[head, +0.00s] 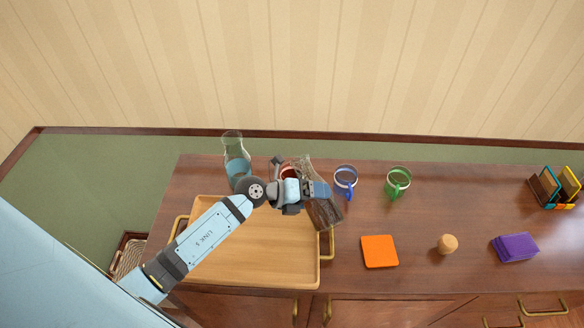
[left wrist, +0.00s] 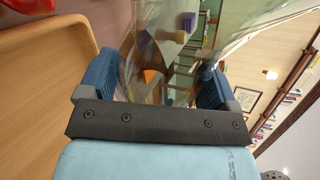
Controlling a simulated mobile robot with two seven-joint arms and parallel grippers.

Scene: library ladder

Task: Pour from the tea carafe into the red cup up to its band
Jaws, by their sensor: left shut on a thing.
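My left gripper (head: 316,191) is shut on a clear glass carafe (head: 325,210), which I take as the tea carafe. The carafe slants in the head view, its upper end by the red cup; how far it tilts and what it holds are hard to tell. In the left wrist view the glass (left wrist: 160,50) lies between the two blue fingers. The red cup (head: 287,171) stands just left of the carafe, mostly hidden by my gripper. Its band and fill level cannot be seen. My right gripper is not in view.
A wooden tray (head: 250,270) lies below my arm. A carafe with blue liquid (head: 235,152) stands back left. A blue mug (head: 345,182) and green mug (head: 398,182) stand right. An orange square (head: 380,251), a cork (head: 447,243) and a purple block (head: 515,247) lie further right.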

